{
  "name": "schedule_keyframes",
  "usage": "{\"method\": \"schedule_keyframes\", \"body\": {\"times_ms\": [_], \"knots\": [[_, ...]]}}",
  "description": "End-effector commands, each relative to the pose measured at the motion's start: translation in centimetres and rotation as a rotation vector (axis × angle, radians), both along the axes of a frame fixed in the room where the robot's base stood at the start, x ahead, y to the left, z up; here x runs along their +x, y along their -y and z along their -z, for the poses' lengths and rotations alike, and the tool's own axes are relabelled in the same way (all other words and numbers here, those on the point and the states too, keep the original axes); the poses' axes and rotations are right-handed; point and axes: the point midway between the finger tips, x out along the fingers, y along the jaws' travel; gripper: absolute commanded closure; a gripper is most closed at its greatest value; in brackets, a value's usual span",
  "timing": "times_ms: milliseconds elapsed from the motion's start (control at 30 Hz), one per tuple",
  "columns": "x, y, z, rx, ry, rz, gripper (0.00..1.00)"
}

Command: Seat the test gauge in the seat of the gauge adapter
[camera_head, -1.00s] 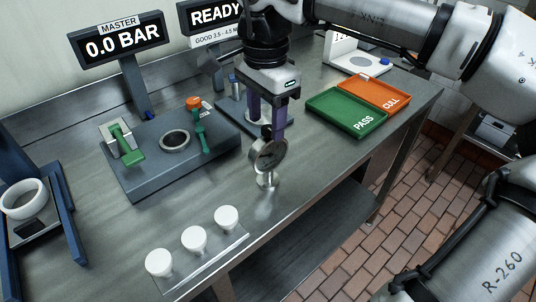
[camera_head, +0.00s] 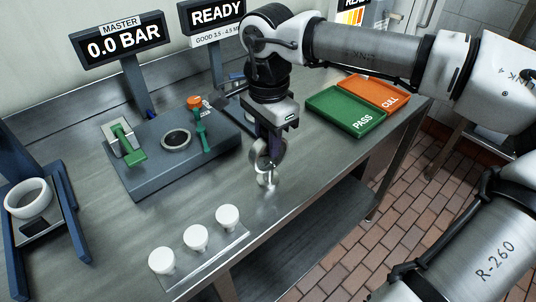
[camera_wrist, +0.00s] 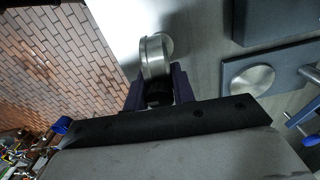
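My gripper (camera_head: 268,146) is shut on the test gauge (camera_head: 266,172), a round silver dial with a short stem. It hangs upright near the table's front edge; I cannot tell whether it clears the tabletop. In the wrist view the gauge (camera_wrist: 155,57) shows edge-on between the fingers. A round silver disc (camera_wrist: 250,80) on a dark blue-grey base shows to its right, apart from it. A matching plate (camera_head: 235,103) is mostly hidden behind my gripper in the head view. No label shows which fitting is the gauge adapter; a ringed round seat (camera_head: 176,140) is in the block at left.
The blue-grey block (camera_head: 150,180) carries a green clamp (camera_head: 130,148) and a green lever (camera_head: 201,135). White caps (camera_head: 196,239) stand in front. Green PASS (camera_head: 348,122) and orange CULL (camera_head: 386,99) trays lie right. A blue stand (camera_head: 72,212) holds a white ring at far left.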

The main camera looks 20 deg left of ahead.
Motion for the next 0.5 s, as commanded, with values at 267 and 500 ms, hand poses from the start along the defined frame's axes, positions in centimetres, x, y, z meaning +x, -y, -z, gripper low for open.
{"method": "schedule_keyframes", "body": {"times_ms": [267,500], "knots": [[0.02,-0.01,-0.07,0.000,0.001,0.000,1.00],[0.03,-0.01,-0.19,0.000,0.001,0.000,1.00]]}}
